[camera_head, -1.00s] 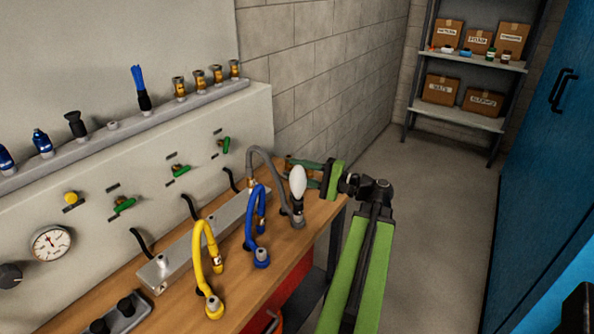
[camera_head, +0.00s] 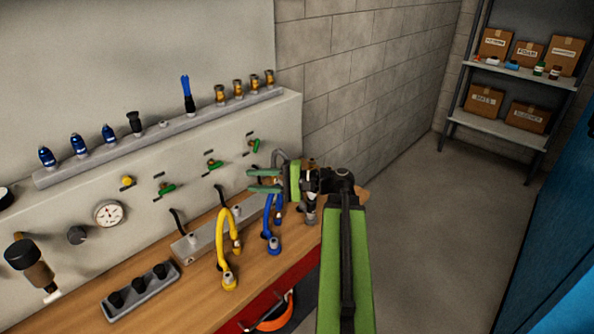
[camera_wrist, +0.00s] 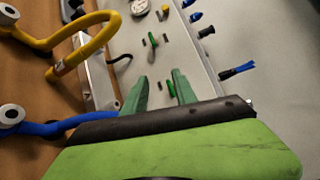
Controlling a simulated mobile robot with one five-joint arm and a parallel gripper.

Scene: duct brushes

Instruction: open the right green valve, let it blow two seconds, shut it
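The right green valve (camera_head: 254,146) is on the pale wall panel, beneath a small dark label. The middle green valve (camera_head: 213,164) and left green valve (camera_head: 167,189) are lower along the same panel. My gripper (camera_head: 249,181) is open and empty, its green fingers pointing at the panel, below the right valve in the head view and apart from it. In the wrist view, the fingers (camera_wrist: 159,78) are spread, with the left valve (camera_wrist: 153,40) beyond them and the middle valve (camera_wrist: 171,88) showing between them. The right valve is not visible there.
The yellow hose (camera_head: 224,240) and blue hose (camera_head: 272,225) stand on the bench, near my gripper. A grey hose (camera_head: 279,155) is partly hidden behind it. A pressure gauge (camera_head: 109,213) and yellow knob (camera_head: 128,181) are farther left. The floor (camera_head: 420,230) at right is clear.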

